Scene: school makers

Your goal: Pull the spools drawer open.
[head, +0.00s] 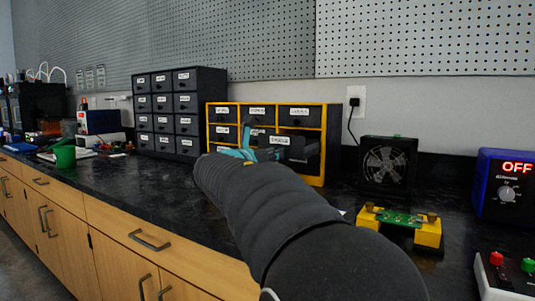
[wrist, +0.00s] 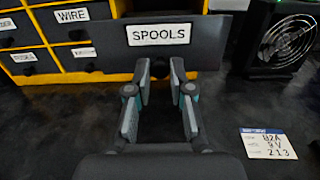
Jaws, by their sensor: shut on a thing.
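The spools drawer (wrist: 110,48) has a dark grey front with a white SPOOLS label (wrist: 158,34). In the wrist view its front stands out from the yellow-framed cabinet and overlaps the frame's edges. My gripper (wrist: 161,78) is below the label with its two fingers on either side of the drawer's knob, shut on it; the knob is mostly hidden between the fingertips. In the head view my teal-and-grey gripper (head: 262,154) reaches the lower right of the yellow cabinet (head: 322,170), where the drawer front (head: 297,148) juts out. My arm hides part of the cabinet's lower side.
Closed drawers, including WIRE (wrist: 72,18), sit left. A black fan (head: 387,165) stands right of the cabinet. A yellow fixture with a green board (head: 400,218) and a blue power supply (head: 505,188) are farther right. A paper card (wrist: 268,143) lies on the dark counter.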

